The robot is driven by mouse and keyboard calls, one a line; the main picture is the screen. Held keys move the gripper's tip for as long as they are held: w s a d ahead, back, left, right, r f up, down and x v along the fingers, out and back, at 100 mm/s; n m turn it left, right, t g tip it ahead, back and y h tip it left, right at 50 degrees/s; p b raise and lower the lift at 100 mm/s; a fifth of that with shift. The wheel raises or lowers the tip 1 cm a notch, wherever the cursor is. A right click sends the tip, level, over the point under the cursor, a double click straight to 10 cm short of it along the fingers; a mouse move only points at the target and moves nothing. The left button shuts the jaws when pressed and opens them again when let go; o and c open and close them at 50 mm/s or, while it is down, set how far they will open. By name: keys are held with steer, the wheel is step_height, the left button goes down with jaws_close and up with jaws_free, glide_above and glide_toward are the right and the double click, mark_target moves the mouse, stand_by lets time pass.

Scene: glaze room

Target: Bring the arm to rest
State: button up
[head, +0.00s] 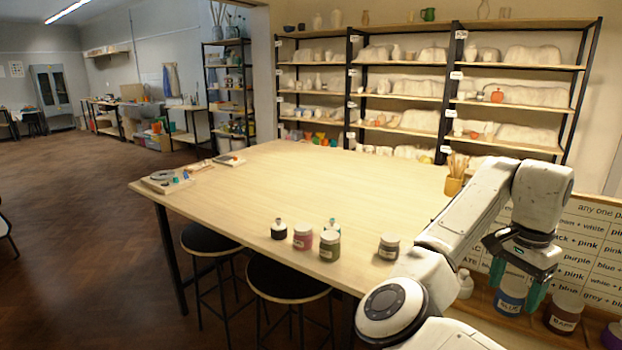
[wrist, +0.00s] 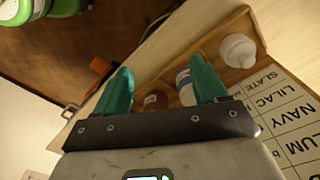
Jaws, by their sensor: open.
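My arm (head: 462,222) reaches up on the right side of the head view and bends down at the wrist. My gripper (head: 514,284) hangs over a shelf of jars at the right, its green fingers pointing down. In the wrist view the gripper (wrist: 162,82) has its two teal fingers spread wide, with nothing held between them. A blue jar (head: 510,300) stands below and behind the fingers in the head view. It also shows beyond them in the wrist view (wrist: 185,90). Whether the fingers touch any jar I cannot tell.
The wooden table (head: 330,190) is largely clear. Several small jars (head: 303,237) stand near its front edge, and a brush pot (head: 453,186) at its right. A brown jar (head: 563,314) and white bottle (head: 465,284) flank the blue jar. A lettered chart (head: 585,245) stands behind.

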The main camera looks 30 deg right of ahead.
steer(key=s+a+f+n+t+h, duration=0.1)
steer(key=a+f+n+h, duration=0.1)
steer(key=a+f+n, duration=0.55)
steer(key=s+a+f+n+h, duration=0.15)
steer(key=a+f+n, duration=0.35)
steer(key=f, duration=0.6)
steer(key=s+a+f+n+y, duration=0.1)
steer(key=s+a+f+n, duration=0.2)
steer(key=a, duration=0.6)
steer(key=s+a+f+n+y, duration=0.2)
steer(key=s+a+f+n, duration=0.2)
steer(key=a, duration=0.5)
step_height(320, 180, down, 2)
steer(key=shift+s+a, duration=0.4)
steer(key=shift+s, duration=0.35)
